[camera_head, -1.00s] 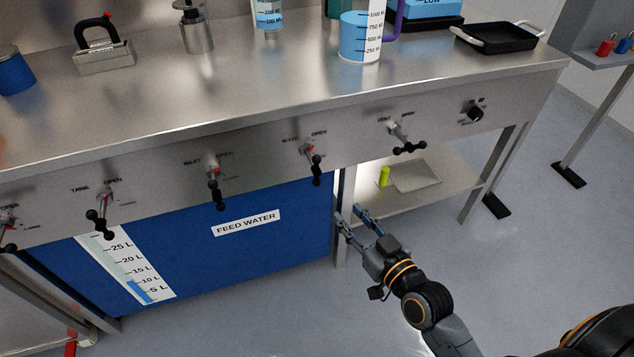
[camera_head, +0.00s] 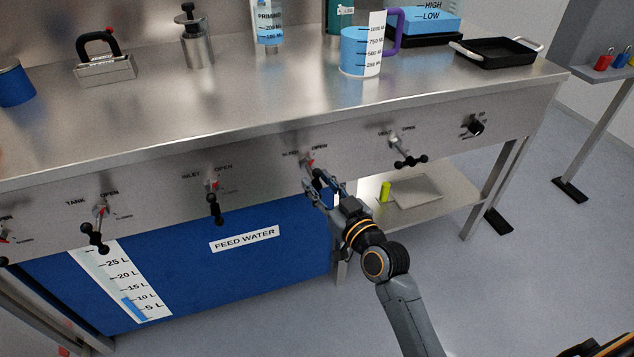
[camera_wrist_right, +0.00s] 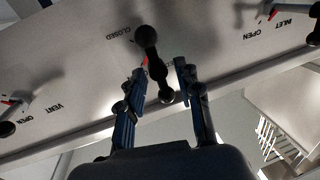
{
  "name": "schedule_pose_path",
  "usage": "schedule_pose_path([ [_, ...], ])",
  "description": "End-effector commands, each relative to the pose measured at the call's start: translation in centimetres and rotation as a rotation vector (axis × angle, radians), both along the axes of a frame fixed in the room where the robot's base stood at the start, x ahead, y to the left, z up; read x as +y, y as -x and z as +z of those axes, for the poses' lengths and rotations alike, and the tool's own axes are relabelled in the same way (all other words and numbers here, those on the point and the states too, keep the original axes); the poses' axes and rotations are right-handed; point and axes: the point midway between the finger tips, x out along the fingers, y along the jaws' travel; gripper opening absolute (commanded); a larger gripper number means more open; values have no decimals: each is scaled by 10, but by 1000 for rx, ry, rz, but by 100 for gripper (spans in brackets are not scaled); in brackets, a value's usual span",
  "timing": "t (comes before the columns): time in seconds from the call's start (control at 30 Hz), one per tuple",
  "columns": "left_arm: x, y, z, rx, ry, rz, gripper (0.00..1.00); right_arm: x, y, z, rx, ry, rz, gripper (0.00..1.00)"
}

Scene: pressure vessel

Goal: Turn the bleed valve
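The bleed valve (camera_head: 308,162) is on the steel front panel, with a small red mark and a black handle that hangs down. In the right wrist view its black, ball-ended handle (camera_wrist_right: 150,50) reaches down between my fingers, beside a "CLOSED" label. My right gripper (camera_head: 316,179) is at this handle, and it also shows in the right wrist view (camera_wrist_right: 161,72). Its fingers are apart, one on each side of the handle, with a gap visible on the right side. Contact on the left side is unclear. My left gripper is not in view.
The inlet valve (camera_head: 213,195) is to the left and the vent valve (camera_head: 405,152) to the right on the same panel. The blue feed water tank (camera_head: 200,262) is below. A lower shelf (camera_head: 445,205) holds a tray (camera_head: 418,190) and a yellow-green object (camera_head: 385,191).

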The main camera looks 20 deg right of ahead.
Motion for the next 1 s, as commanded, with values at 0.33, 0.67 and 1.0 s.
schedule_pose_path([
  [0.33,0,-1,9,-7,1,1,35,3,-13,0,1,0,0,34],
  [0.67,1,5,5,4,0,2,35,4,-13,0,1,0,1,0],
  [1.0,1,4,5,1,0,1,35,5,-13,0,3,-31,4,0],
])
